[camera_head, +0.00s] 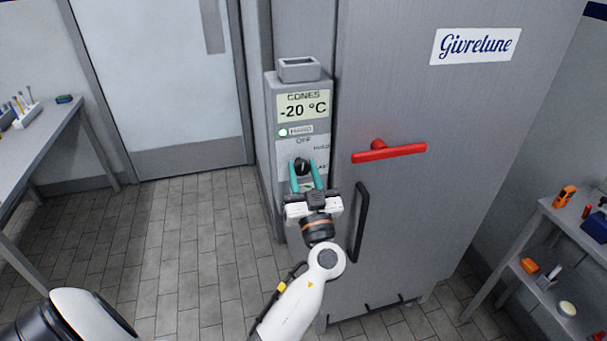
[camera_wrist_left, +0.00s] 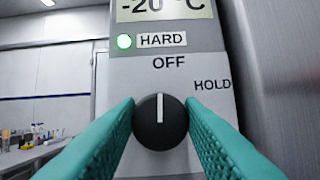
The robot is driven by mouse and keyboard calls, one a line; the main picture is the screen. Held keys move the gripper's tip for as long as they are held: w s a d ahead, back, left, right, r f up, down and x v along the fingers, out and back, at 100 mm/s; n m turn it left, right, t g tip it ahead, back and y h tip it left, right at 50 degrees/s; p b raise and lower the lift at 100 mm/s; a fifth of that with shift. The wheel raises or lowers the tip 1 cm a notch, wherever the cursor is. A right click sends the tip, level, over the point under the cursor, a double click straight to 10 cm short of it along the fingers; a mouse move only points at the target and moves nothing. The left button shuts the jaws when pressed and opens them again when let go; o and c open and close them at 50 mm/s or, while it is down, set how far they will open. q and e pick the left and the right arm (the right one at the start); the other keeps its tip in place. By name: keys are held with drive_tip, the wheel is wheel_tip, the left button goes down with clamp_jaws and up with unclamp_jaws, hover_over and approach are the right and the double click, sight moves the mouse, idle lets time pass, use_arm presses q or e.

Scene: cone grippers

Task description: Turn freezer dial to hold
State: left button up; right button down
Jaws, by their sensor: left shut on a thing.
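The freezer dial (camera_wrist_left: 160,122) is a round black knob with a white pointer line. In the left wrist view its line points straight up at OFF. The HOLD label (camera_wrist_left: 212,85) is to the upper right of the dial. My left gripper (camera_head: 307,170) has teal fingers on both sides of the dial, shut on it. The dial also shows in the head view (camera_head: 301,165), partly covered by the fingers. The display (camera_head: 303,106) reads -20 °C, with a green light (camera_wrist_left: 124,41) lit beside HARD. My right gripper is not in view.
The control box stands on the left side of the grey freezer (camera_head: 440,130). A red handle (camera_head: 388,153) and a black handle (camera_head: 361,222) stick out to the right of my gripper. A shelf (camera_head: 560,225) holds small items at far right, and a table (camera_head: 35,150) stands at left.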

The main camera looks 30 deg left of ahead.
use_arm(q)
drive_tip(key=m+t+h+b, duration=0.1)
drive_tip(key=m, duration=0.2)
drive_tip(key=shift+f, duration=0.1)
drive_tip(key=m+t+h, duration=0.1)
drive_tip(key=m, duration=0.1)
drive_tip(key=shift+s+m, duration=0.1)
drive_tip(key=shift+m, duration=0.3)
drive_tip(key=shift+m+h, duration=0.5)
drive_tip(key=shift+m, duration=0.2)
drive_tip(key=m+h+p, duration=0.1)
drive_tip(key=m, duration=0.1)
drive_tip(key=m+h+p, duration=0.1)
drive_tip(key=m, duration=0.1)
drive_tip(key=shift+r+t, duration=0.35)
drive_tip(key=shift+t, duration=0.05)
drive_tip(key=m+h+p, duration=0.1)
drive_tip(key=m+p, duration=0.1)
drive_tip(key=m, duration=0.1)
drive_tip(key=shift+a+p, duration=0.1)
drive_tip(key=shift+p, duration=0.2)
drive_tip(key=shift+f+m+h+p, duration=0.15)
drive_tip(key=shift+m+h+p, duration=0.15)
drive_tip(key=shift+m, duration=0.2)
drive_tip(key=o, duration=0.9)
